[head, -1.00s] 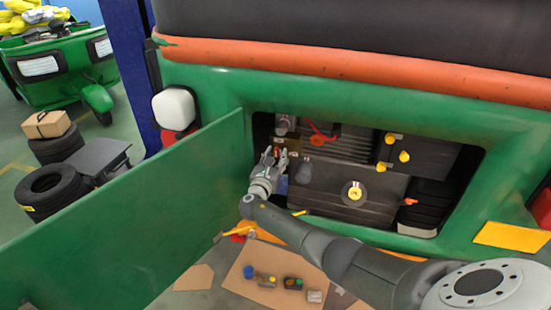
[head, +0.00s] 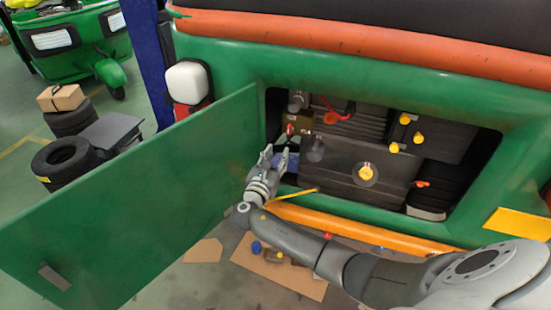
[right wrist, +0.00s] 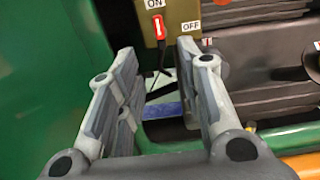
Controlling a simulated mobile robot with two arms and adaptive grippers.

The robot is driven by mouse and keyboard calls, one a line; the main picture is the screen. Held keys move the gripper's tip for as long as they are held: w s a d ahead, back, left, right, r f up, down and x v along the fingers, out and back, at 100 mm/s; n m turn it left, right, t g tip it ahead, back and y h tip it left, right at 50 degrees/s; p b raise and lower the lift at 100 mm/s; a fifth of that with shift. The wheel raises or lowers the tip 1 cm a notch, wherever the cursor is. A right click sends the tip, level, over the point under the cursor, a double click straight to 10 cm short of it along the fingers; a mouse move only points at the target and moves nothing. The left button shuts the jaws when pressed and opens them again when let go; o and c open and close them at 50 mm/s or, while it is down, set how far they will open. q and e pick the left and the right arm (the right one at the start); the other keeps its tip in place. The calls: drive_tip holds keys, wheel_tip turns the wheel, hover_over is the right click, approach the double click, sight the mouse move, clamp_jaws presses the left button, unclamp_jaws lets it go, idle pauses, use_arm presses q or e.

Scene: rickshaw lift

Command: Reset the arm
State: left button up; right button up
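My right gripper (head: 275,154) is in front of the left side of the open engine bay. In the right wrist view the gripper (right wrist: 156,52) has its two fingers wide apart with nothing held between them. Beyond the fingertips is a brown switch box (right wrist: 205,18) marked ON and OFF, with a lit red switch (right wrist: 158,27) at the ON label. The gripper looks apart from the switch. In the head view the switch box (head: 304,119) is small, just above the fingers. My left gripper is not in view.
The green hatch door (head: 140,195) stands open left of my right arm. The bay holds yellow caps (head: 367,172) and a red-handled part (head: 335,116). An orange bumper bar (head: 370,232) runs below. A cardboard sheet (head: 290,280) with small parts lies on the floor.

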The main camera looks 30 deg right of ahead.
drive_tip(key=shift+s+a, duration=0.2)
drive_tip(key=shift+a, duration=0.05)
idle(0.3)
